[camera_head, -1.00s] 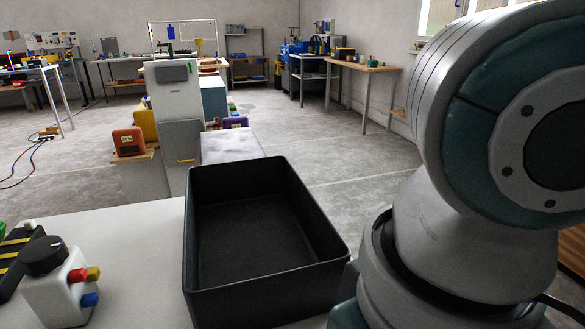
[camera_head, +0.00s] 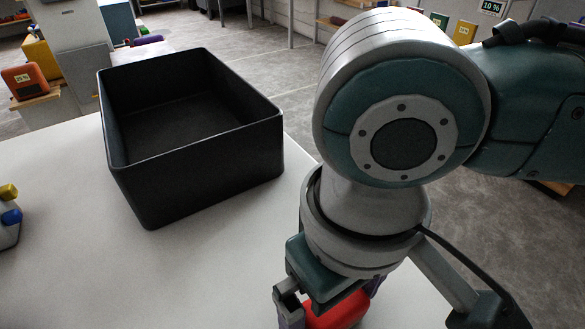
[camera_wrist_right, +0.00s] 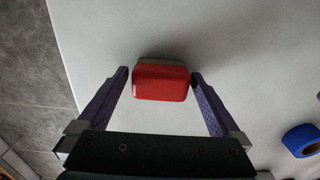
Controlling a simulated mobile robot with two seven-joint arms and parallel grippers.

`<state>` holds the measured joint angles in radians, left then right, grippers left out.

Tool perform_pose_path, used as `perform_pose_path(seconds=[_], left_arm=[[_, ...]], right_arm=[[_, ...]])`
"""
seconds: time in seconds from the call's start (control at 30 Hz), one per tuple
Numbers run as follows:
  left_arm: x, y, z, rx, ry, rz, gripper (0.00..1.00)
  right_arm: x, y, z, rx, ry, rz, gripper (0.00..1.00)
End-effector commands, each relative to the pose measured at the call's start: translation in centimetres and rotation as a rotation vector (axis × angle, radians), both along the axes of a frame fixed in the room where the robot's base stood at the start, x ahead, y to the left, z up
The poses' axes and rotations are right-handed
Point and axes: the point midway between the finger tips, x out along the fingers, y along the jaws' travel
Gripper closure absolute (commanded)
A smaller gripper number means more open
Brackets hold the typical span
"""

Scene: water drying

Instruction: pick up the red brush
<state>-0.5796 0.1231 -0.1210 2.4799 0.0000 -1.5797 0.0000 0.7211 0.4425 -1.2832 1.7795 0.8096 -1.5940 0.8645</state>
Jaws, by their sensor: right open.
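The red brush (camera_head: 340,311) is on the white table (camera_head: 225,265) at the bottom of the head view, partly hidden by my right wrist and gripper. In the right wrist view the brush (camera_wrist_right: 160,83) shows a red body with a tan edge along its far side. My right gripper (camera_wrist_right: 160,76) is open, with one purple finger on each side of the brush. A small gap shows between the brush and each finger. In the head view my right gripper (camera_head: 330,303) is low over the table. My left gripper is not in view.
An empty black bin (camera_head: 200,160) stands on the table left of my right arm. A device with yellow and blue knobs (camera_head: 8,222) is at the left edge. A blue ring-shaped object (camera_wrist_right: 301,141) lies right of the gripper in the wrist view.

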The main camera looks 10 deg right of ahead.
Motion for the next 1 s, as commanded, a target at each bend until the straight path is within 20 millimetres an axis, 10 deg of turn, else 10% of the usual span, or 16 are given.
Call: perform_pose_path(seconds=[0.27, 1.0], left_arm=[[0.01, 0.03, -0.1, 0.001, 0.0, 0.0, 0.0], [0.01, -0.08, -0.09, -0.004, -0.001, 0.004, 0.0]], right_arm=[[0.0, 0.02, -0.34, 0.0, -0.001, 0.001, 0.0], [0.02, 0.02, -0.29, 0.0, -0.001, 0.001, 0.77]])
